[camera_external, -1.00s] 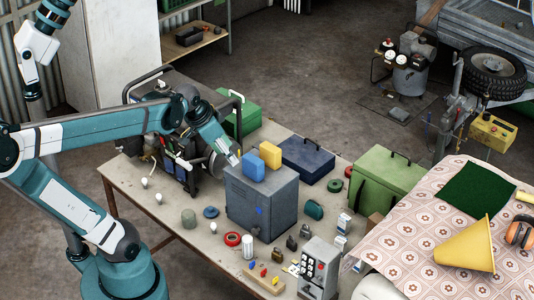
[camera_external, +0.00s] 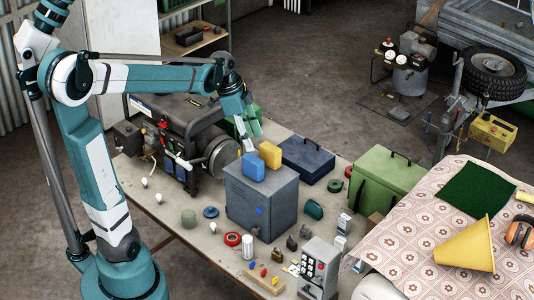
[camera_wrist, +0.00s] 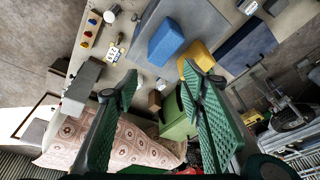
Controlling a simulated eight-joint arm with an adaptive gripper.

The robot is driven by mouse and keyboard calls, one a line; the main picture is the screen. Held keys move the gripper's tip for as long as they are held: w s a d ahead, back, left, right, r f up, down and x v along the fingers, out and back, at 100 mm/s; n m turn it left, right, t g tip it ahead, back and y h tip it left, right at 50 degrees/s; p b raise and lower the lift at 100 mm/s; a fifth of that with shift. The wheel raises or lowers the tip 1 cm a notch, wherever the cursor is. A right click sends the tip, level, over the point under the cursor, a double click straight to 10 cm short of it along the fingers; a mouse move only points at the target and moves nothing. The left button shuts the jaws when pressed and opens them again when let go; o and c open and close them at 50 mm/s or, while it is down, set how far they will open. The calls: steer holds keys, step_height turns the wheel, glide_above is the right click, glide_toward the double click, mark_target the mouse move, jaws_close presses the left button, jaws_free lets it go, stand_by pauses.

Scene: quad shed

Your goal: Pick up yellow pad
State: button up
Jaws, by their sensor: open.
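The yellow pad (camera_external: 270,155) stands on top of the grey metal box (camera_external: 245,203), close beside a blue pad (camera_external: 253,168). In the wrist view the yellow pad (camera_wrist: 201,52) is near the tip of the right finger, which hides part of it. The blue pad (camera_wrist: 166,39) lies to its left, ahead of the gap between the fingers. My gripper (camera_external: 251,139) is open and empty, just above and behind the two pads in the external view. In the wrist view my gripper (camera_wrist: 159,74) shows two green fingers spread wide.
A dark blue case (camera_external: 307,159) and a green case (camera_external: 386,180) stand right of the grey box. A generator (camera_external: 180,135) stands left. Small items, including a red tape roll (camera_external: 232,239), lie in front. A yellow cone (camera_external: 468,247) lies on the patterned cloth.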

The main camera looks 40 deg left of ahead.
mark_target(267, 145)
steer(key=w+a+f+m, duration=0.1)
steer(key=w+m, duration=0.1)
steer(key=w, duration=0.1)
steer(key=w+a+f+m+g+h, duration=0.1)
steer(key=w+f+m, duration=0.1)
steer(key=w, duration=0.1)
steer(key=w+a+f+m+g, duration=0.1)
steer(key=w+f, duration=0.1)
steer(key=w, duration=0.1)
steer(key=shift+w+f+m+h, duration=0.15)
steer(key=shift+f+m+h, duration=0.05)
steer(key=shift+m+h, duration=0.2)
steer(key=shift+w+a+f+m, duration=0.25)
steer(key=shift+w+f+m, duration=0.3)
steer(key=shift+w, duration=0.1)
steer(key=shift+f, duration=0.1)
steer(key=shift+x, duration=1.2)
steer(key=shift+s+d+f, duration=0.1)
steer(key=shift+d, duration=0.05)
steer(key=shift+p+x, duration=0.3)
steer(key=shift+x, duration=2.2)
steer(key=shift+c, duration=0.2)
steer(key=c, duration=0.7)
